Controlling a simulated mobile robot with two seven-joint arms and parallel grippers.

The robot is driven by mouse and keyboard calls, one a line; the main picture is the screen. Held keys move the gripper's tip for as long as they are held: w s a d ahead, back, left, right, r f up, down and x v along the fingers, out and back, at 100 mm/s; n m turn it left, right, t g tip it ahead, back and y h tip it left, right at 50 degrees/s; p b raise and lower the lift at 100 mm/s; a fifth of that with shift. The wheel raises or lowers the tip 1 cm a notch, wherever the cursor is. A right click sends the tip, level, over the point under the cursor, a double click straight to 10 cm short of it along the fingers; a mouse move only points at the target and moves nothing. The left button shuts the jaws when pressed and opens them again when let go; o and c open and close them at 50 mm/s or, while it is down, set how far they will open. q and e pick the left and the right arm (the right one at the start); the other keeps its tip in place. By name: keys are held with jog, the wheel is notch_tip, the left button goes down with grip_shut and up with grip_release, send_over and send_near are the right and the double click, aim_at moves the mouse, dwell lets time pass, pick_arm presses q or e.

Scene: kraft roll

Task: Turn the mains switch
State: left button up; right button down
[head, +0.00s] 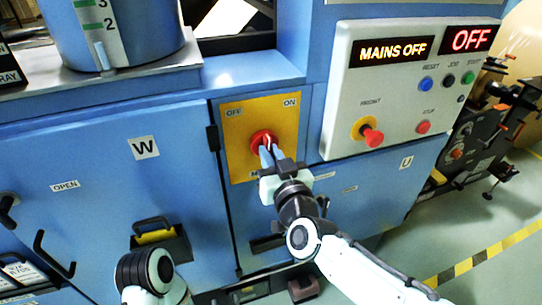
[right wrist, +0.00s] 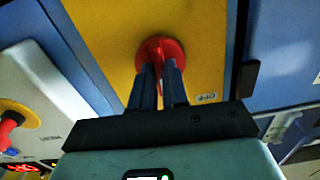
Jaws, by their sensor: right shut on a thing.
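The mains switch is a red rotary knob (head: 262,138) on a yellow plate (head: 237,110) marked OFF at upper left and ON at upper right. My right gripper (head: 268,152) is shut on the knob's grip, its fingers pointing straight at the plate. In the right wrist view the two fingers (right wrist: 158,88) meet the red knob (right wrist: 160,52), hiding part of it. The grip's exact angle is hard to tell. A display (head: 393,50) reads MAINS OFF, and a red one (head: 468,39) reads OFF.
A white control panel (head: 345,95) right of the plate carries a red knob (head: 372,136) on yellow and several buttons. A blue door marked W (head: 90,190) and a black holder with a yellow item (head: 155,237) are at left. Striped floor tape (head: 490,257) lies at right.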

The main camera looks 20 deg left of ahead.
pick_arm(q)
jog(key=shift+w+a+f+t+y+b, duration=0.2)
jog(key=shift+w+a+f+b, duration=0.2)
jog(key=shift+w, duration=0.2)
jog(key=shift+w+a+f+t+y+b, duration=0.1)
jog(key=shift+w+a+f+t+b, duration=0.15)
jog(key=shift+w+f+b, duration=0.25)
pick_arm(e)
jog(key=m, duration=0.7)
jog(key=shift+m, duration=0.7)
jog(key=c, duration=1.1)
grip_release()
jog(key=shift+c, duration=0.2)
